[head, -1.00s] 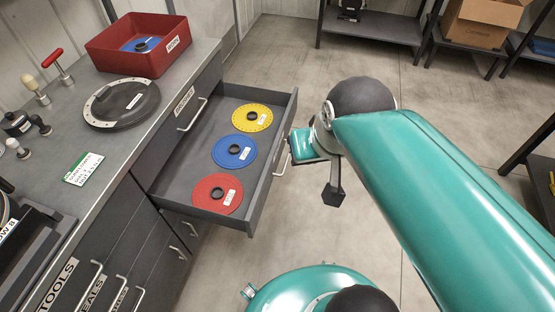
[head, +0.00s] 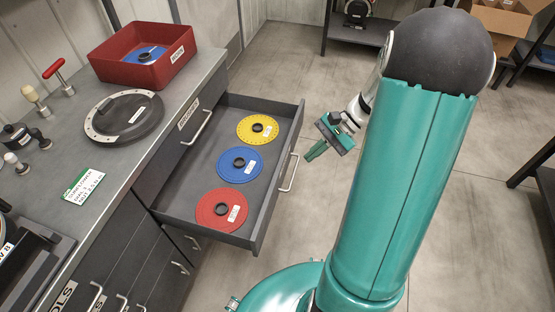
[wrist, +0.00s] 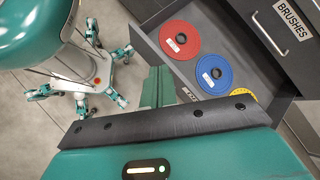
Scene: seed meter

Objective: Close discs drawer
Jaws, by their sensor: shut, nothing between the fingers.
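The discs drawer (head: 268,205) is pulled out from the dark bench. It holds a yellow disc (head: 257,129), a blue disc (head: 239,164) and a red disc (head: 221,209) lying flat in a row. Its silver handle (head: 290,172) is on the outer face. My gripper (head: 314,153) is shut and empty, to the right of the drawer front and apart from the handle in the head view. The wrist view shows the red disc (wrist: 180,40), the blue disc (wrist: 213,74) and part of the yellow disc (wrist: 242,95) beyond the fingers (wrist: 158,88). The handle is not clear there.
On the bench top are a red bin (head: 144,55), a round dark plate (head: 124,116) and a label card (head: 83,186). The floor (head: 290,90) beyond the drawer is clear; shelves stand at the back right.

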